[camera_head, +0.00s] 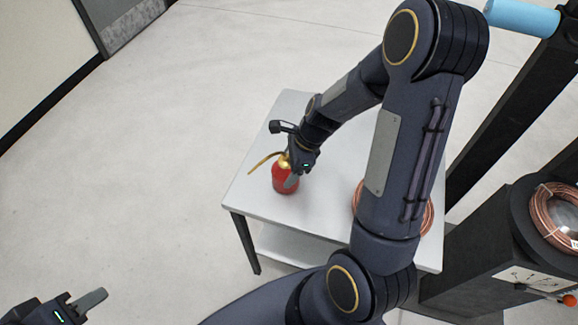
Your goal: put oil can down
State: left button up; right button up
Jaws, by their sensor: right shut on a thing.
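The red oil can (281,183) with a brass-coloured top and thin spout is upright at the left part of the white table (262,212). Its base appears to be at the tabletop, but I cannot tell whether it is touching. My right gripper (291,172) is shut on the oil can from its right side and hides part of it. My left gripper (92,303) is at the bottom left corner, away from the table; only one finger shows clearly, so its opening cannot be judged.
A copper tube coil (427,218) lies on the table's right part, mostly hidden behind my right arm. Another copper coil (556,217) sits on a dark machine (497,250) at the right. The table's left and front edges are close to the can. The floor at left is clear.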

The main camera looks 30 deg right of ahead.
jog(key=shift+f, duration=0.15)
jog(key=o, duration=1.2)
jog(key=shift+o, duration=0.2)
jog(key=shift+r, duration=0.35)
jog(key=p+v, duration=0.2)
jog(key=v, duration=0.9)
jog(key=s+a+r+n+t, duration=0.2)
jog(key=s+a+r+n, duration=0.2)
jog(key=s+n, duration=0.3)
jog(key=s+a+r+n+t, duration=0.1)
jog(key=s+a+r+n, duration=0.3)
jog(key=s+n, duration=0.4)
jog(key=a+n, duration=0.1)
jog(key=n, duration=0.5)
jog(key=shift+s+r+n+t, duration=0.15)
jog(key=shift+r+n+t, duration=0.15)
jog(key=shift+t, duration=0.1)
